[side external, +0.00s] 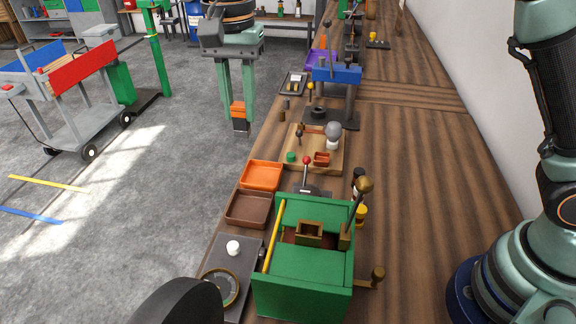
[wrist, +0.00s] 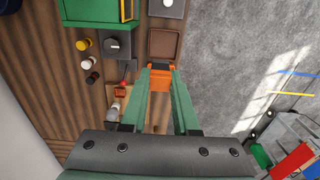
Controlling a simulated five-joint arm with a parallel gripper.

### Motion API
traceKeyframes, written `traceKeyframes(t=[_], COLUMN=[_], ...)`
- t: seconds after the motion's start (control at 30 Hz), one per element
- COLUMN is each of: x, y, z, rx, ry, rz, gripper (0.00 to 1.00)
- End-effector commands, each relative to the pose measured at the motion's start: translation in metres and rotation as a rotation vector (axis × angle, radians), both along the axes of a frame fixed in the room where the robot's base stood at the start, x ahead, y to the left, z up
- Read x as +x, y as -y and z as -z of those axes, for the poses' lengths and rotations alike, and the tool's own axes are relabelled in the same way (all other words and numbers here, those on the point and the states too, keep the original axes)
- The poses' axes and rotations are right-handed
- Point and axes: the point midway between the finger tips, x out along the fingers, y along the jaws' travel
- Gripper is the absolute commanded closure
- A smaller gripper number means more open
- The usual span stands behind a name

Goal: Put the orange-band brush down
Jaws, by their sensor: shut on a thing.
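My gripper (side external: 238,118) is shut on the orange-band brush (side external: 238,108), a small block with an orange band and a dark lower end. It holds the brush upright in the air, left of the bench edge in the side view. In the wrist view the brush (wrist: 160,83) shows between the green fingertips. An orange tray (side external: 262,175) and a brown tray (side external: 248,208) lie side by side on the bench, apart from the brush in the side view. The brown tray (wrist: 164,45) also shows beyond the fingertips in the wrist view.
A green machine (side external: 310,265) with a brass-knobbed lever stands in front of the trays. A wooden board (side external: 300,160) with small parts lies behind them. A dark plate (side external: 225,255) with a white knob and a dial is at the near left. Bare bench lies to the right.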

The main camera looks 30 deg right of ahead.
Motion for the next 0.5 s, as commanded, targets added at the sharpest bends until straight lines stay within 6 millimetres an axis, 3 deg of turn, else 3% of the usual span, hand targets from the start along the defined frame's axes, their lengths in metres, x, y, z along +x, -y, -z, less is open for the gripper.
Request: traceKeyframes(t=[0.1, 0.27, 0.5], x=[0.015, 0.022, 0.02], y=[0.004, 0.006, 0.006], z=[0.014, 0.028, 0.081], rx=[-0.001, -0.001, -0.002], ry=[-0.001, -0.001, -0.005], rz=[0.002, 0.0, -0.001], gripper=[1.0, 1.0, 1.0])
